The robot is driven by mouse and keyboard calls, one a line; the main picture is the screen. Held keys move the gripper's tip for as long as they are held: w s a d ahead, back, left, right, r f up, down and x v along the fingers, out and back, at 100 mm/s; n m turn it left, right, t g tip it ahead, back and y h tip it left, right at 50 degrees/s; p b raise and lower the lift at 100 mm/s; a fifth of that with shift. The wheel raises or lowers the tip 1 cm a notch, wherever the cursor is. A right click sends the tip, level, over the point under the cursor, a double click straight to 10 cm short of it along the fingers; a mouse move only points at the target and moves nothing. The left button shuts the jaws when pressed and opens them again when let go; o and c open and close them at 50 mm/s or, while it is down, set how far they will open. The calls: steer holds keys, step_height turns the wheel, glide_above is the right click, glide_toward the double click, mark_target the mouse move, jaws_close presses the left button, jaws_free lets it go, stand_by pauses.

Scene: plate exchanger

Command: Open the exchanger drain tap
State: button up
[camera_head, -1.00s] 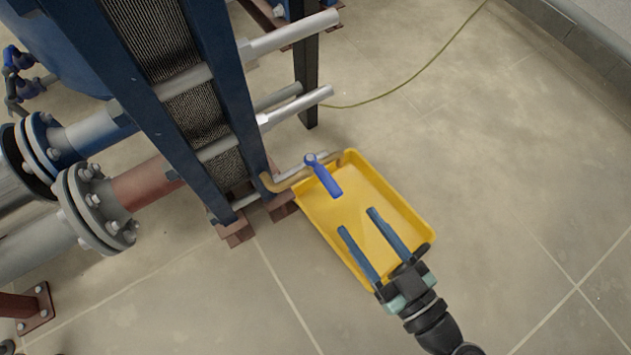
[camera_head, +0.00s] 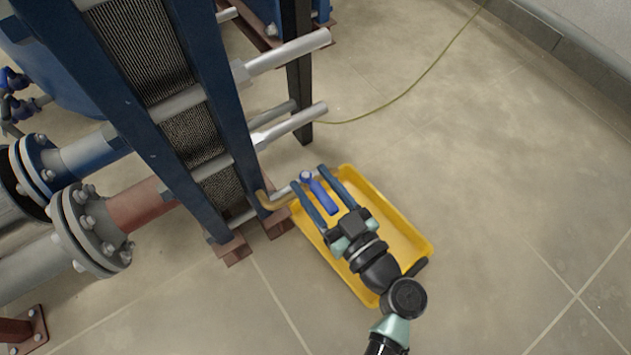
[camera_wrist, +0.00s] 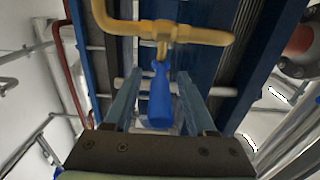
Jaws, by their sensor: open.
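The drain tap has a blue lever handle (camera_head: 322,195) on a brass pipe (camera_head: 270,201) at the foot of the plate exchanger (camera_head: 180,110). In the wrist view the blue handle (camera_wrist: 160,98) hangs from the brass tap body (camera_wrist: 165,33). My gripper (camera_head: 309,177) is open, its two blue-grey fingers on either side of the handle. In the wrist view the gripper (camera_wrist: 156,75) shows a gap between each finger and the handle, with the handle nearer the middle.
A yellow tray (camera_head: 405,228) lies on the floor under the tap and my gripper. Steel tie rods (camera_head: 290,125) stick out from the exchanger above the tap. A thin yellow-green hose (camera_head: 400,95) lies on the floor behind. The floor to the right is clear.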

jaws_close()
stand_by(1.4)
